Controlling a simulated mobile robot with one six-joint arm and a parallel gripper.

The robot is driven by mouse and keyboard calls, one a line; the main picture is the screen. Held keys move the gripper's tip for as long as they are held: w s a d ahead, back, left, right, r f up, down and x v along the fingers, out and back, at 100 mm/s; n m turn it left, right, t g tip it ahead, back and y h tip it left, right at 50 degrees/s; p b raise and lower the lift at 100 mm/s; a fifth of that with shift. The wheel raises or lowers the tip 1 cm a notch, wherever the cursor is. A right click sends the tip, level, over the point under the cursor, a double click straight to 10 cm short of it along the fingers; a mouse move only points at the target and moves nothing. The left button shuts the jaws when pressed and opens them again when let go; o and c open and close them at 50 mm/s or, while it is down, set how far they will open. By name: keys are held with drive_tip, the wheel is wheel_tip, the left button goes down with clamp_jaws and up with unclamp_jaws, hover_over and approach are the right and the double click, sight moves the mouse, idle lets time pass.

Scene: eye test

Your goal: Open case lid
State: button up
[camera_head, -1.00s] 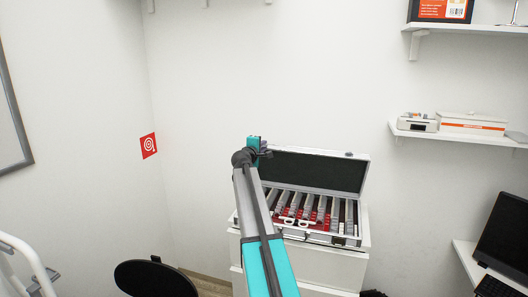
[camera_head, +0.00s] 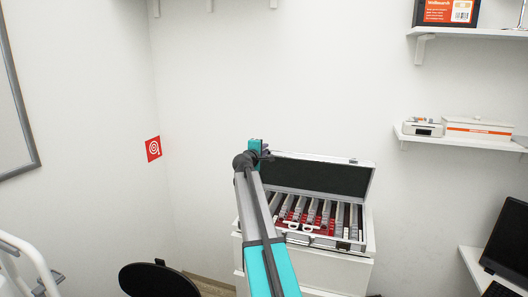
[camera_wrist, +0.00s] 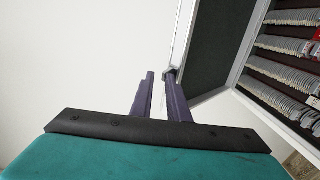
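A silver-edged case (camera_head: 300,238) stands open on a white cabinet. Its dark-lined lid (camera_head: 318,177) stands up at the back, leaning slightly back. Rows of grey and white items on a red bed fill the case. My gripper (camera_head: 264,150) is at the lid's upper left corner in the head view, where its fingers are too small to read. In the wrist view, the two purple fingers (camera_wrist: 160,76) are apart with a narrow gap, with pale wall showing between them. The right fingertip overlaps the corner of the lid (camera_wrist: 212,50); I cannot tell whether they touch.
The white cabinet (camera_head: 335,270) stands against the wall. A black chair (camera_head: 158,280) is at the lower left. A shelf (camera_head: 465,141) with boxes and a dark monitor (camera_head: 508,240) are on the right.

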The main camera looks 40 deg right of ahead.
drive_tip(key=s+a+r+p, duration=0.2)
drive_tip(key=a+r, duration=0.1)
drive_tip(key=r, duration=0.3)
drive_tip(key=s+a+r+p, duration=0.2)
drive_tip(key=a+r+p, duration=0.1)
drive_tip(key=r, duration=0.3)
drive_tip(key=shift+s+a+r+p, duration=0.25)
drive_tip(key=shift+a+r+p, duration=0.1)
drive_tip(key=shift+a, duration=0.1)
idle(1.8)
drive_tip(key=shift+a, duration=0.1)
idle(0.6)
drive_tip(key=b+v, duration=0.5)
drive_tip(key=v, duration=0.8)
drive_tip(key=shift+s+a+b, duration=0.2)
drive_tip(key=shift+s+b, duration=0.05)
drive_tip(key=shift+b, duration=0.05)
